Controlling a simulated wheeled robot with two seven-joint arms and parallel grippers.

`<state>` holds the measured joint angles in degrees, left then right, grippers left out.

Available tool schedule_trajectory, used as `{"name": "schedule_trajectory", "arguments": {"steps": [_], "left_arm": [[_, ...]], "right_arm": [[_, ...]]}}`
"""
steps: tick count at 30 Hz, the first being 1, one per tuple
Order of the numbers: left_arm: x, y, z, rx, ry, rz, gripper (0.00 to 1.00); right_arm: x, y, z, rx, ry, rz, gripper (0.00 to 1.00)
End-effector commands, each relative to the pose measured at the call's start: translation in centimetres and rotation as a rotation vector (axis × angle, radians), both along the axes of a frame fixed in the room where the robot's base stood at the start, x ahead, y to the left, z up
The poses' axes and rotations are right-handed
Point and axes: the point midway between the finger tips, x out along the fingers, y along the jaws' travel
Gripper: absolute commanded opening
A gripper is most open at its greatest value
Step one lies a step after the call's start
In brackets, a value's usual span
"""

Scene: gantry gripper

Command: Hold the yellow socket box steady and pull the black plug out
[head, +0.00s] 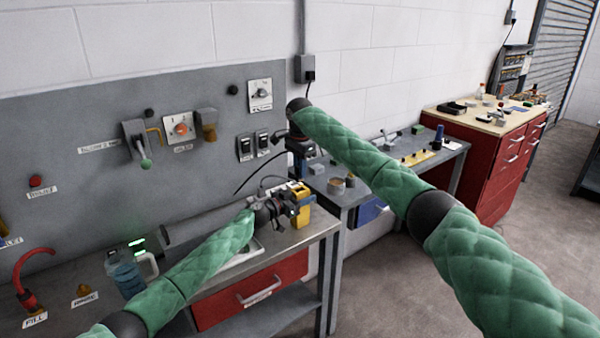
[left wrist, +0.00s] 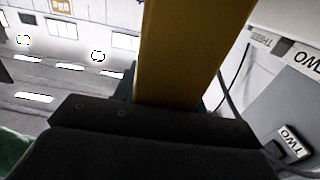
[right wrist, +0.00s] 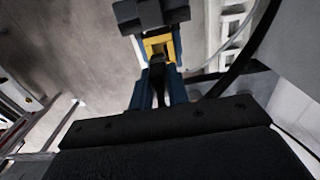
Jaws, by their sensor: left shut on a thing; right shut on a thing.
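The yellow socket box (head: 301,209) stands at the right end of the grey bench. My left gripper (head: 284,207) is shut on it from the left, and the box fills the middle of the left wrist view (left wrist: 185,55). My right gripper (head: 298,158) is directly above the box, pointing down. In the right wrist view, its blue fingers are shut on the black plug (right wrist: 159,82), with the yellow box (right wrist: 160,45) beyond. The fingers hide much of the plug, so I cannot tell whether it is still seated in the box. A black cable shows beside the right gripper.
A grey wall panel (head: 80,130) with switches and knobs stands behind the bench. A blue jug (head: 125,275) is at the bench's left. A second bench (head: 345,195) with small parts and a red cabinet (head: 480,150) stand to the right.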

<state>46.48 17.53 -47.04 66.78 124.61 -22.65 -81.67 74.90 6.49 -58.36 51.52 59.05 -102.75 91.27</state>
Motion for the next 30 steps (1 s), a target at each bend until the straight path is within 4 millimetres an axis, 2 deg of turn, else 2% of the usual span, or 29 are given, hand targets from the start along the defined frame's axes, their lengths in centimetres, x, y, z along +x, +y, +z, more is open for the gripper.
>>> {"name": "schedule_trajectory", "arguments": {"steps": [14,15,18,26,30], "left_arm": [[0.00,0.03,-0.02,0.000,0.000,0.000,0.16],[0.00,0.03,-0.02,0.000,0.000,0.000,0.49],[0.00,0.03,-0.02,0.000,0.000,0.000,0.67],[-0.02,0.04,-0.02,0.000,0.000,0.000,0.67],[-0.47,0.73,-0.10,-0.001,0.001,0.000,0.67]], "right_arm": [[0.01,-0.01,0.58,0.001,-0.001,0.000,0.00],[0.01,-0.01,0.58,0.001,-0.001,0.000,0.00],[0.02,-0.02,0.58,0.001,-0.001,0.000,0.00],[0.01,-0.03,0.58,0.001,-0.001,-0.001,0.00],[0.02,-0.04,0.57,0.001,-0.001,-0.001,0.00]]}}
